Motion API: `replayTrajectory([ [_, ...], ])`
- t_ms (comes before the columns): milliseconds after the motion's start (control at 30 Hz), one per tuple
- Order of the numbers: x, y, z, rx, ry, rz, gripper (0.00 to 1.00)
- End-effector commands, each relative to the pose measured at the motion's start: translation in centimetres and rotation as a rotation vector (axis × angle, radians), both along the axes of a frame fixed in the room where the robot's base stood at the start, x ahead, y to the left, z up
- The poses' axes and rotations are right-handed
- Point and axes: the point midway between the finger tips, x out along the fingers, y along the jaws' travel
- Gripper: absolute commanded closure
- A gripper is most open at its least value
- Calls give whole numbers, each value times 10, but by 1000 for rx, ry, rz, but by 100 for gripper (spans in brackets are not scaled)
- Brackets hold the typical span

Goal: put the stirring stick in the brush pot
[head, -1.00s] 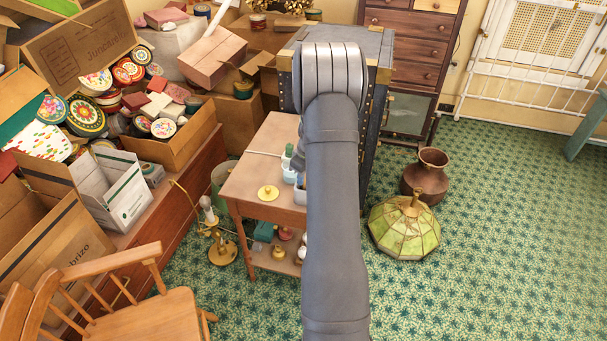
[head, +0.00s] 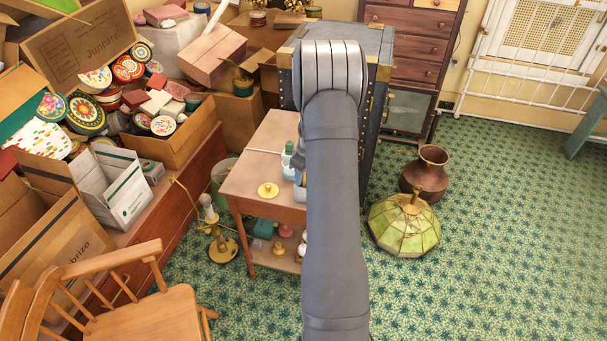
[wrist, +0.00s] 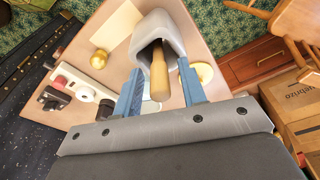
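In the wrist view the two blue fingers of my gripper (wrist: 161,66) stand apart over the small table. A wooden stick (wrist: 158,75) lies between them, with visible gaps on both sides. It looks like the stirring stick. Its far end goes into the dark mouth of a pale grey-white pot (wrist: 165,27), which may be the brush pot. The pot is at the fingertips; I cannot tell whether they touch it. In the head view my arm hides the gripper and the stick. Pale containers (head: 300,187) show just left of the arm.
The table (head: 240,180) carries a yellow disc (head: 268,190), which also shows beside a finger in the wrist view (wrist: 204,72). A gold knob (wrist: 99,59) and a white fitting (wrist: 80,84) lie left of the pot. A dark trunk (head: 372,50) stands close by.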

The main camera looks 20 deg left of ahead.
Motion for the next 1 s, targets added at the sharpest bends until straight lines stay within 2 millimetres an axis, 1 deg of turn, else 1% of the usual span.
replayTrajectory([
  [167,0,-1,6,1,-1,0,62],
  [1000,-3,-8,55,0,0,0,62],
])
